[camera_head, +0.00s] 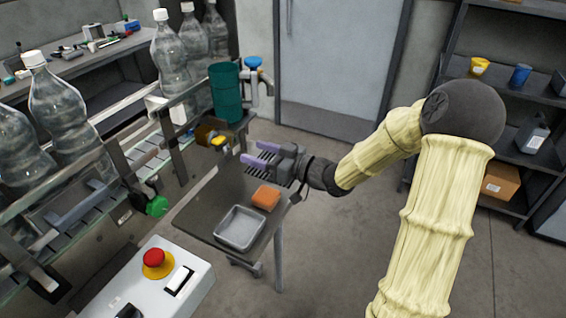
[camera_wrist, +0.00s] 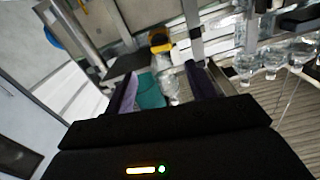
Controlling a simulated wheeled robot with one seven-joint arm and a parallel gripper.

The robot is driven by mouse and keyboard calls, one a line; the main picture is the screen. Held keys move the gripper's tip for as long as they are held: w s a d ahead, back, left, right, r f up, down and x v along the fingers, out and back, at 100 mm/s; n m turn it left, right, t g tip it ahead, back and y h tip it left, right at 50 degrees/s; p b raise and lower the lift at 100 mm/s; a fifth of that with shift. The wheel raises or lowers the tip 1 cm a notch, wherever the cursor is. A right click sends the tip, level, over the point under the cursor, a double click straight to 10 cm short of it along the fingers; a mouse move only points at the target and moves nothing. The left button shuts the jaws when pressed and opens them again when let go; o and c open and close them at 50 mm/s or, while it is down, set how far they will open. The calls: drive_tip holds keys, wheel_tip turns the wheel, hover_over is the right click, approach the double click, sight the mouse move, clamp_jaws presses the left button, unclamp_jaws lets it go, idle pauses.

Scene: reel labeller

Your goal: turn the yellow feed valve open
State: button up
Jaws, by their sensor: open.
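The yellow feed valve (camera_head: 219,141) is a small yellow handle on the side of the bottle line, below the teal cylinder. In the wrist view a yellow part (camera_wrist: 160,41) that looks like it shows ahead of the fingers, near the top. My gripper (camera_head: 256,154) is open, with purple-lined fingers pointing left toward the valve. It is right of the valve and apart from it. In the wrist view nothing is held between the fingers (camera_wrist: 162,82); the teal cylinder (camera_wrist: 150,93) shows behind the gap.
A blue handle (camera_head: 254,62) is above and a green knob (camera_head: 157,206) is lower left. A small table (camera_head: 196,213) below my gripper holds a grey tray (camera_head: 240,228) and an orange sponge-like block (camera_head: 265,197). A control box (camera_head: 140,284) with a red button stands in front.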

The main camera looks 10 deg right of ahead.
drive_tip(key=v, duration=0.6)
drive_tip(key=shift+s+d, duration=0.25)
drive_tip(key=shift+d, duration=0.1)
drive_tip(key=shift+r, duration=0.15)
drive_tip(key=p, duration=0.4)
drive_tip(key=shift+s+d+r+p, duration=0.1)
drive_tip(key=shift+d+r+p, duration=0.1)
drive_tip(key=shift+p, duration=0.1)
drive_tip(key=shift+s+f+p, duration=0.15)
drive_tip(key=shift+f+p, duration=0.3)
drive_tip(key=shift+f, duration=0.1)
